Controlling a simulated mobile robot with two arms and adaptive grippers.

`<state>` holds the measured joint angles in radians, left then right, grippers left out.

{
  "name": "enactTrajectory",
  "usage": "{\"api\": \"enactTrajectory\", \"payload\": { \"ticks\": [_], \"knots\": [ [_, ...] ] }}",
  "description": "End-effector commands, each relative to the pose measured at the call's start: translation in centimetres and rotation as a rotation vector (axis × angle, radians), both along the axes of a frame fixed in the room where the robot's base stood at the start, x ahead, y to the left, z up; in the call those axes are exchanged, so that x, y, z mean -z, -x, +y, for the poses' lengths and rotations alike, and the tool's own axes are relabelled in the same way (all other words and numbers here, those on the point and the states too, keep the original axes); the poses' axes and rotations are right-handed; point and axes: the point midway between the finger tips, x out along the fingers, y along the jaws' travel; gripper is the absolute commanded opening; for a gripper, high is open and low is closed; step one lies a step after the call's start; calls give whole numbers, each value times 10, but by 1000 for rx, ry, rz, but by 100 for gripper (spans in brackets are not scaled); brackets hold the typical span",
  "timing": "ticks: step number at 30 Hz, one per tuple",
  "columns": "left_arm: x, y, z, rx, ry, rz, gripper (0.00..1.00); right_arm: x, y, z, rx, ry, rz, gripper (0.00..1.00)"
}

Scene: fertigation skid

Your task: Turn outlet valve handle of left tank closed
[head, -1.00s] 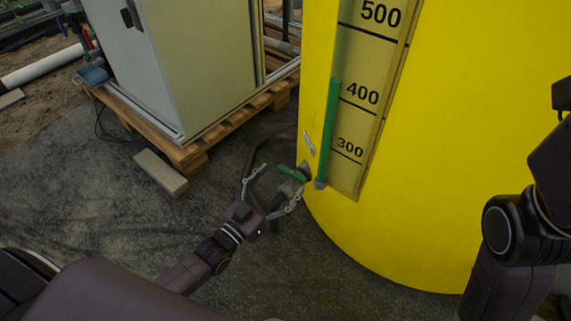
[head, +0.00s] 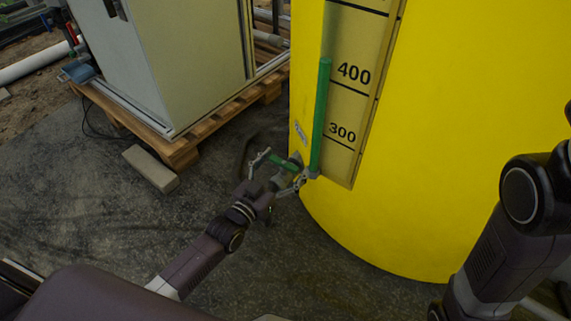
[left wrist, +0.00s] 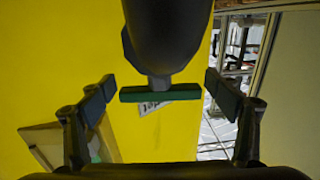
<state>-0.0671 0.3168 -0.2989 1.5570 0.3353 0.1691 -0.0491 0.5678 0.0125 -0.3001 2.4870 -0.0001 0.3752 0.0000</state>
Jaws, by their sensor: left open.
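The yellow tank (head: 430,150) fills the right half of the head view. Its outlet valve has a green handle (head: 283,163) low on the tank's left side. In the left wrist view the green handle (left wrist: 159,94) lies level across the picture, below a dark rounded valve body or pipe (left wrist: 168,35). My left gripper (head: 279,172) is open around the valve. In the left wrist view its fingers (left wrist: 157,95) stand on either side of the handle, with a gap at each end. My right arm shows at the right edge of the head view; its gripper is out of view.
A green level tube (head: 320,115) and scale (head: 350,130) stand just right of the valve. A pale cabinet (head: 165,65) on a wooden pallet (head: 185,150) stands behind to the left. A block (head: 150,169) lies on the dark ground, which is otherwise clear there.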

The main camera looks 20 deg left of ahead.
Motion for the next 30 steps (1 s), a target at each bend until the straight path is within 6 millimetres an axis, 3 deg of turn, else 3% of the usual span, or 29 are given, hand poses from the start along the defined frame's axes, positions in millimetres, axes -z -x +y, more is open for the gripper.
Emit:
{"api": "enactTrajectory", "payload": {
  "ticks": [3, 15, 30],
  "knots": [
    [0, 0, 0, 0, 0, 0, 82, 0, 0, 0, 0, 0, 0, 30],
    [0, 0, 0, 0, 0, 0, 40, 0, 0, 0, 0, 0, 0, 30],
    [-1, 0, -1, 91, -2, -2, 40, 1, -1, 0, -1, -2, 4, 30]
  ]
}}
